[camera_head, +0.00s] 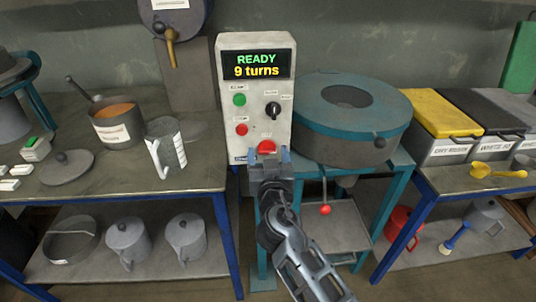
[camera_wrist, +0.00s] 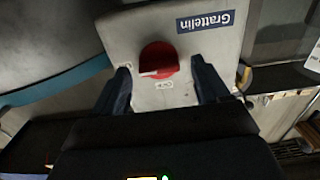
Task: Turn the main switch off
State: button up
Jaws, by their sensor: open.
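The control box (camera_head: 228,120) stands upright in the middle of the head view, its display (camera_head: 258,65) reading "READY 9 turns". The red rotary main switch (camera_head: 266,147) is low on its front. In the wrist view, which shows the box upside down, the red switch (camera_wrist: 158,58) has a white pointer mark and a small label beside it that I cannot read surely. My gripper (camera_head: 268,157) is at the switch. In the wrist view its two dark fingers stand open, one on each side of the switch, with gaps between. Contact cannot be seen.
Above the switch are a green button (camera_head: 239,100), a red button (camera_head: 242,129) and a black selector knob (camera_head: 272,109). A round drum machine (camera_head: 330,140) stands right of the box. A measuring jug (camera_head: 166,150) and a pot (camera_head: 117,130) are on the left bench.

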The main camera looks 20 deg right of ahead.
jog(key=shift+c, duration=0.2)
jog(key=c, duration=1)
jog(key=shift+n, duration=0.4)
jog(key=n+b, duration=0.1)
jog(key=n, duration=0.1)
jog(key=shift+f+n+b, duration=0.1)
jog(key=shift+n+b, duration=0.25)
jog(key=shift+n, duration=0.05)
jog(key=n, duration=0.5)
jog(key=shift+a+b, duration=0.15)
jog(key=shift+b, duration=0.25)
jog(key=n, duration=0.5)
jog(key=shift+a, duration=0.1)
jog(key=shift+f+n+p, duration=0.15)
jog(key=shift+n+p, duration=0.55)
jog(key=shift+n, duration=1.5)
